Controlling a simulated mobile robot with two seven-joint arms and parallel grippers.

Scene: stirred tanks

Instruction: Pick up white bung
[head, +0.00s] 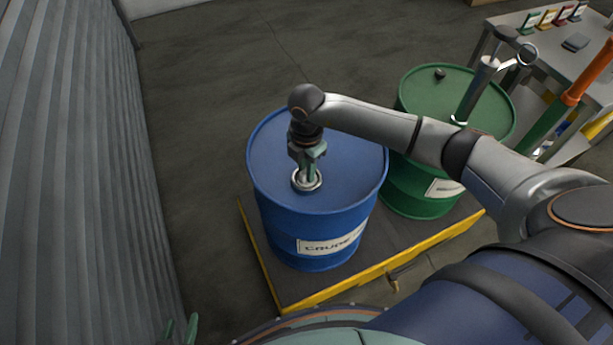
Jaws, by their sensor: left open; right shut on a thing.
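A blue drum (270,160) labelled as crude stands on a low platform. On its lid is a pale ring-shaped opening (318,186). My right gripper (307,174) points down at this opening and is shut on a small pale thing, which appears to be the white bung. The fingers mostly hide it, and I cannot tell whether it is seated or raised. My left gripper (179,332) shows only its green fingertips at the bottom left edge, open and away from the drum.
A green drum (415,95) with a dark cap and an upright hand pump (478,88) stands behind and right. The dark platform has a yellow edge (345,284). A grey table (540,60) stands at the upper right. A corrugated wall (75,170) bounds the left; floor between is clear.

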